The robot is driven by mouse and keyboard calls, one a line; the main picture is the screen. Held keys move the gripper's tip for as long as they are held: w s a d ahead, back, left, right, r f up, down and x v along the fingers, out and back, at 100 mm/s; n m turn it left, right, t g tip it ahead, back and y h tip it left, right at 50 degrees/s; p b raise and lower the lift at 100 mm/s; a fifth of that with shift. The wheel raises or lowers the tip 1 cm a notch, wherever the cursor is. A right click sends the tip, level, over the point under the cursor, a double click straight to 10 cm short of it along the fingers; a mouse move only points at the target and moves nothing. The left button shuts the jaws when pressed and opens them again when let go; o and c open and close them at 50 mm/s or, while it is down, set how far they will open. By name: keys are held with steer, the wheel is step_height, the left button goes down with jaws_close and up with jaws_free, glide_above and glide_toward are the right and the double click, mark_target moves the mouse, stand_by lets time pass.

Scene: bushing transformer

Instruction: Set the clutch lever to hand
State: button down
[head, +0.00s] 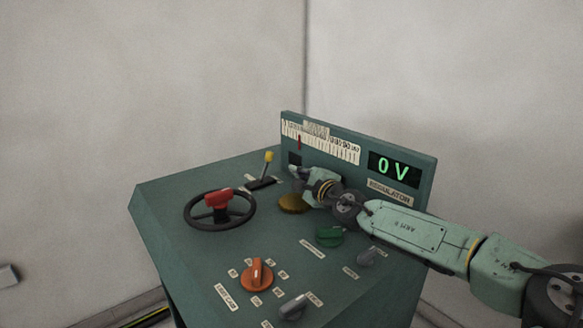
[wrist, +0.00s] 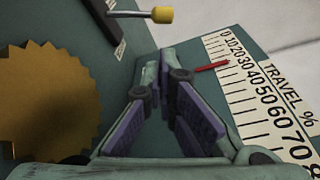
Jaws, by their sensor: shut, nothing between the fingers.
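The clutch lever (head: 267,162) has a yellow knob on a thin metal rod and rises from a dark slotted plate at the back left of the green console. In the wrist view its yellow knob (wrist: 162,15) and rod show at the top, beyond my fingertips and a little left. My gripper (head: 294,170) is to the right of the lever and apart from it, over the console near the travel scale. In the wrist view my gripper (wrist: 165,55) has its fingertips together with nothing between them. The lever's plate labels are too small to read.
A brass toothed disc (head: 292,203) lies below my gripper. The upright panel with travel scale (head: 325,143) and "0 V" display (head: 394,167) is behind. Orange (head: 257,274) and green (head: 329,236) knobs sit nearer.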

mark_target(266, 167)
steer(key=p+x, duration=0.3)
steer(key=x, duration=0.6)
steer(key=shift+w+f+b, duration=0.1)
steer(key=shift+f+b, duration=0.05)
steer(key=shift+b, duration=0.3)
